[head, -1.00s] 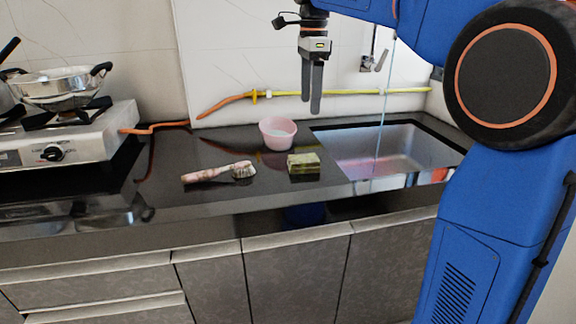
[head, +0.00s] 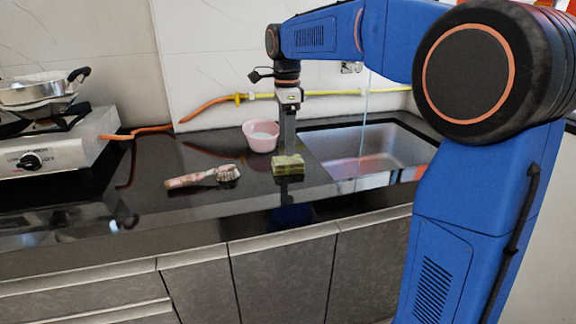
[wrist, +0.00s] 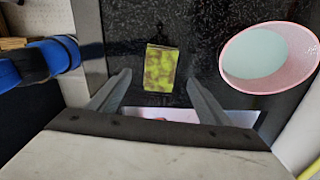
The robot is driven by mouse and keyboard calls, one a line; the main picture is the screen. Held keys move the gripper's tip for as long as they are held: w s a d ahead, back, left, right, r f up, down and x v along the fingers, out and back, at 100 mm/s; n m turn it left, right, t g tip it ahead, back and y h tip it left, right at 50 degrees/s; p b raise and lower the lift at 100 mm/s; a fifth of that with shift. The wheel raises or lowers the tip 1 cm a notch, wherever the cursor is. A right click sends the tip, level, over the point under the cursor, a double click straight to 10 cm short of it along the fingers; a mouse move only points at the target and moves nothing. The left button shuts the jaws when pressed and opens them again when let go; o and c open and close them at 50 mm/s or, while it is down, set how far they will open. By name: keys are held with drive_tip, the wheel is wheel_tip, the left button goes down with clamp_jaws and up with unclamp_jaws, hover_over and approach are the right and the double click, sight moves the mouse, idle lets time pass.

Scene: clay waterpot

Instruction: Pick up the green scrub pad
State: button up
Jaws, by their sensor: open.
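The green scrub pad (head: 288,165) lies on the dark counter, left of the sink, in the head view. It looks mottled yellow-green with a darker lower part. In the wrist view the pad (wrist: 160,68) lies ahead of my fingertips, roughly between their lines. My gripper (head: 288,148) points down just above and behind the pad in the head view. In the wrist view my gripper (wrist: 158,80) has its two fingers spread apart with nothing between them. I cannot tell the exact height of the fingertips over the pad.
A pink bowl (head: 261,137) stands behind the pad, close to my gripper's left. A brush (head: 204,177) lies to the left. The sink (head: 372,150) with running water is at right. A stove with a pot (head: 38,92) is at far left. Counter between stove and brush is clear.

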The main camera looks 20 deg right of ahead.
sight(288, 160)
drive_tip(key=shift+d+f, duration=0.2)
drive_tip(key=shift+f, duration=2.6)
drive_tip(key=c, duration=1.1)
